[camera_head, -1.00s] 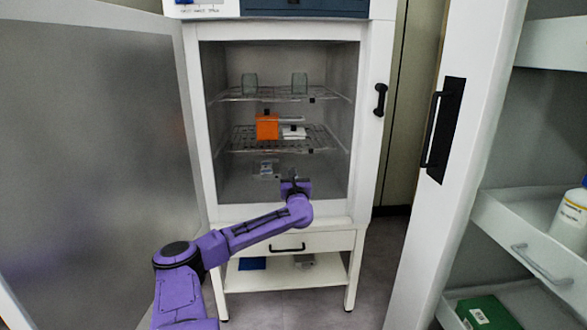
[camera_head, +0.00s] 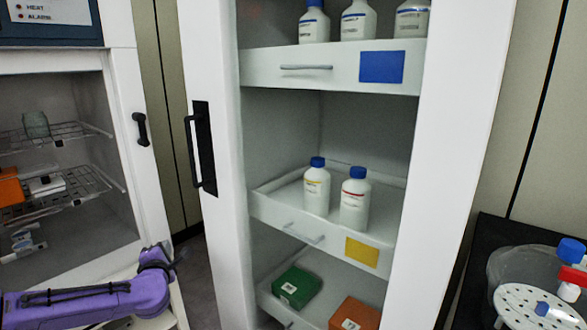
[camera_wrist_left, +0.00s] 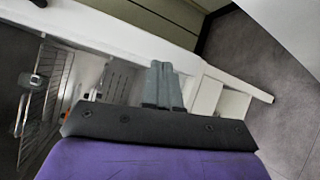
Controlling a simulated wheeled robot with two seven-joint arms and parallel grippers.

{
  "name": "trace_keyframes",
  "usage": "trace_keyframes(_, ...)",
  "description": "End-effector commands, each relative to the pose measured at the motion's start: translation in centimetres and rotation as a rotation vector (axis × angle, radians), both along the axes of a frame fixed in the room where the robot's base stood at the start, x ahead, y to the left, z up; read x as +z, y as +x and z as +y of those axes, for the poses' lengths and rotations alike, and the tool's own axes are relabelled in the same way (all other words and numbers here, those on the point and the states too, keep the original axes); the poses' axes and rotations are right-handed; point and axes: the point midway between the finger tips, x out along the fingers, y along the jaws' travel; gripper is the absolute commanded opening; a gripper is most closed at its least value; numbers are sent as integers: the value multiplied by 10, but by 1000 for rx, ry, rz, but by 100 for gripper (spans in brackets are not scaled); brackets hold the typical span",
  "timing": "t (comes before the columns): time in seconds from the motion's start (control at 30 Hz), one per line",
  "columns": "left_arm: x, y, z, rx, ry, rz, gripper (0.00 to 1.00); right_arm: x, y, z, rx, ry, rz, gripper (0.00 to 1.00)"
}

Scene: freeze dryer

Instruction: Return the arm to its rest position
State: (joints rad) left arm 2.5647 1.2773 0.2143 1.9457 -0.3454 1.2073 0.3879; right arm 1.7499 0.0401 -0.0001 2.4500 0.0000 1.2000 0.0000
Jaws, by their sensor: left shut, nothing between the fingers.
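My left arm, purple, comes in at the lower left of the head view. My left gripper (camera_head: 172,262) is at the end of it, in front of the lower right part of the open freeze dryer (camera_head: 120,150). In the left wrist view the grey fingers (camera_wrist_left: 163,86) are together and hold nothing. The dryer's wire shelves (camera_wrist_left: 45,95) show at the left of the wrist view, apart from the fingers. My right gripper is not in view.
An open cabinet (camera_head: 218,150) stands to the right, with white bottles (camera_head: 316,188) and a green box (camera_head: 297,286) on its pull-out shelves. An orange box (camera_head: 10,187) sits inside the dryer. A black table (camera_head: 484,240) with a white perforated rack (camera_head: 530,308) is at the far right.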

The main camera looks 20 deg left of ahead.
Motion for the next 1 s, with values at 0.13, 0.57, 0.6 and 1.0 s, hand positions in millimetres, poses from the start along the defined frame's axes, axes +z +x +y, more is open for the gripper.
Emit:
trace_keyframes(0.13, -78, -31, -105, -273, 266, 433, 0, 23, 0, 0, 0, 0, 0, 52)
trace_keyframes(0.57, -228, -323, -205, -989, 832, 1430, 0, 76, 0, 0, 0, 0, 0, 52)
trace_keyframes(0.6, -230, -339, -206, -1037, 866, 1465, 0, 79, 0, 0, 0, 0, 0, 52)
trace_keyframes(1.0, -241, -369, -210, -1121, 895, 1523, 0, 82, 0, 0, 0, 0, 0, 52)
